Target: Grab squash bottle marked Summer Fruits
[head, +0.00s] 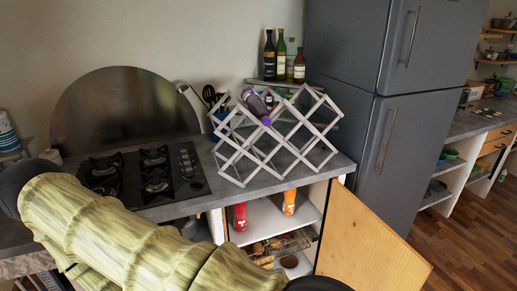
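No label can be read at this size, so I cannot tell which bottle is marked Summer Fruits. A dark bottle with a purple cap (256,106) lies tilted in the lattice rack (228,158) on the counter. A red bottle (240,216) and an orange bottle (289,202) stand on the upper shelf of the open cupboard below. My arm crosses the lower left in front of the counter. My gripper is not in view.
The cupboard door (369,245) stands open to the right. A wire basket (290,243) with food sits lower inside. A hob (150,172) is at left, glass bottles (280,56) stand behind the rack, and a grey fridge (350,110) is at right. Wooden floor (460,240) is clear at right.

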